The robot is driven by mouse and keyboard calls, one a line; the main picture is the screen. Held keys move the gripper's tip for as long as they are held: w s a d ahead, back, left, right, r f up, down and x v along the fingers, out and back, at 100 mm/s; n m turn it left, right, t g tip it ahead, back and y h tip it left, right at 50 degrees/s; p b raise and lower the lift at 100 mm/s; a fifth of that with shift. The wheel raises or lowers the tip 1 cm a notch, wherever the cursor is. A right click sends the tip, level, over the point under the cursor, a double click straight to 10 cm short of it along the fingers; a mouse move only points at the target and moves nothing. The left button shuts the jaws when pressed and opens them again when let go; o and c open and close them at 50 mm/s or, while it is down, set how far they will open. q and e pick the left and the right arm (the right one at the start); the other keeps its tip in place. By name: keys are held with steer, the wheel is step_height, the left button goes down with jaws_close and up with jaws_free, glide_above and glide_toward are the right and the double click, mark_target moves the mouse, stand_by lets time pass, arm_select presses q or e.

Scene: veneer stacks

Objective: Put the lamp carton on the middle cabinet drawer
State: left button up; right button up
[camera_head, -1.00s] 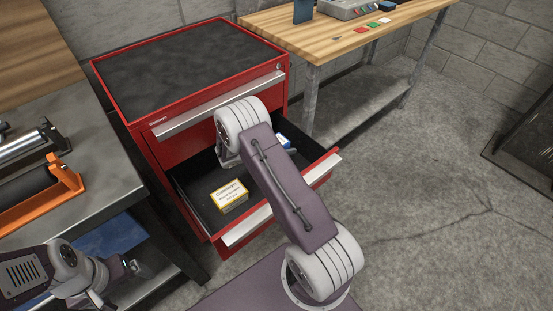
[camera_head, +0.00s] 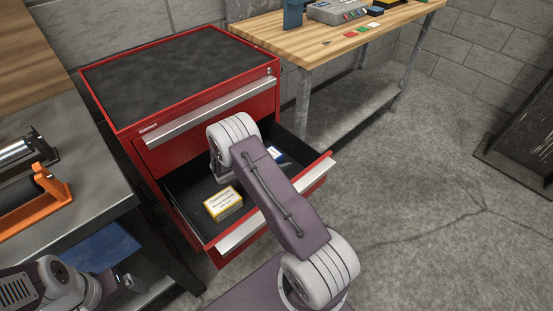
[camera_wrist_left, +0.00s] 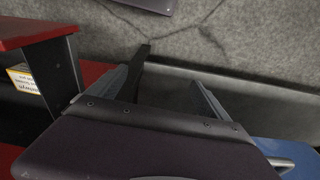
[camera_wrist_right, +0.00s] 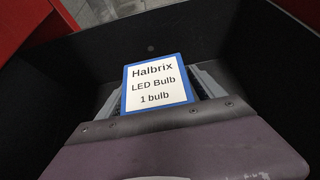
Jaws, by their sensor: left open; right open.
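The lamp carton (camera_wrist_right: 156,72), a blue-edged white box reading "Halbrix LED Bulb 1 bulb", is in an open drawer (camera_head: 180,208) of the red cabinet. In the head view its blue edge (camera_head: 277,154) shows partly behind my right arm. My right gripper (camera_wrist_right: 160,92) is open, with a finger on each side of the carton in the right wrist view; I cannot tell whether they touch it. My left gripper (camera_wrist_left: 170,85) is open and empty, low at the left, outside the drawer.
A yellow-and-white carton (camera_head: 223,203) lies in the same drawer. The cabinet top (camera_head: 180,75) is clear. A metal table (camera_head: 85,190) stands left, with an orange-framed roller (camera_head: 40,195). A wooden bench (camera_head: 350,38) stands behind right.

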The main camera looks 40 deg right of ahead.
steer(key=shift+r, duration=0.1)
steer(key=shift+a+r, duration=0.25)
steer(key=p+v, duration=0.3)
steer(key=v, duration=0.8)
steer(key=shift+a, duration=0.25)
